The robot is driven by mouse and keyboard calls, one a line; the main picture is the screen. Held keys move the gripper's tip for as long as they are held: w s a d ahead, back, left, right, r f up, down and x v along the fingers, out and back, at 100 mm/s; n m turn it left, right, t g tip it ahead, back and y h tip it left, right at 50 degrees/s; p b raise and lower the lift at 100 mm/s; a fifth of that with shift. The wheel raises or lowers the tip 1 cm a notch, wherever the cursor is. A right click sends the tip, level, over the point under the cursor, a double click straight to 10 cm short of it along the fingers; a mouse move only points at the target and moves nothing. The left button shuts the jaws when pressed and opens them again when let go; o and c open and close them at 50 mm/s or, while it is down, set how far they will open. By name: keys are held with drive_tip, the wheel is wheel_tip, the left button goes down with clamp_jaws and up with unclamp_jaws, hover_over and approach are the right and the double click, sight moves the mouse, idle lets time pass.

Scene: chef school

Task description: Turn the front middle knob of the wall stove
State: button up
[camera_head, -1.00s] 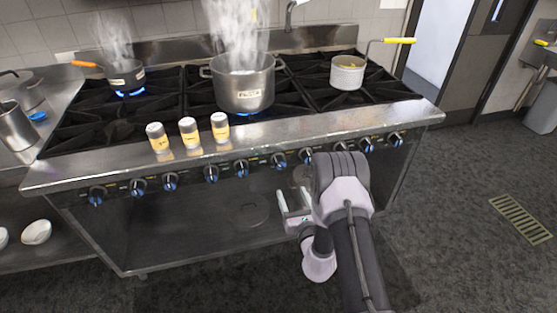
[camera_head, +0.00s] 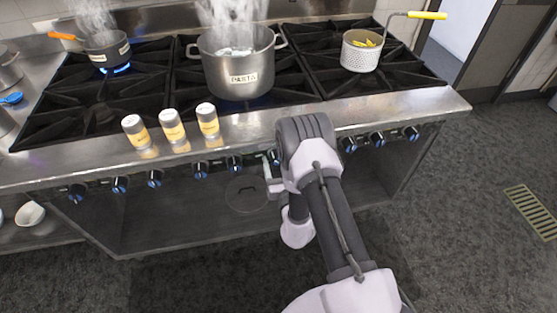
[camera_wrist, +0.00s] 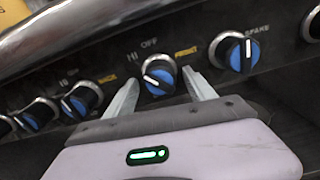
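The wall stove (camera_head: 90,230) has a row of blue-faced knobs along its front. In the wrist view one knob (camera_wrist: 160,76), with a yellow label that seems to read FRONT, sits between the fingertips of my gripper (camera_wrist: 163,84). The fingers are open, one on each side of this knob; I cannot tell whether they touch it. Its white pointer line is tilted to the upper left. In the head view my gripper (camera_head: 271,166) is at the knob panel, right of the stove's middle, partly hidden by my arm.
Neighbouring knobs (camera_wrist: 242,54) stand close on both sides. A steaming pasta pot (camera_head: 238,70), a small steaming pan (camera_head: 110,50) and a strainer (camera_head: 360,52) are on the burners. Several shakers (camera_head: 172,128) stand on the front ledge. The dark floor (camera_head: 460,240) to the right is clear.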

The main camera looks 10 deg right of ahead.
drive_tip(key=c, duration=1.3)
drive_tip(key=shift+m, duration=0.3)
drive_tip(key=m+p, duration=0.1)
drive_tip(key=m, duration=0.2)
drive_tip(key=shift+a+r, duration=0.1)
drive_tip(key=shift+m+p, duration=0.5)
drive_tip(key=shift+m, duration=1.7)
drive_tip(key=o, duration=1.3)
drive_tip(key=shift+w, duration=0.1)
drive_tip(key=shift+o, duration=0.2)
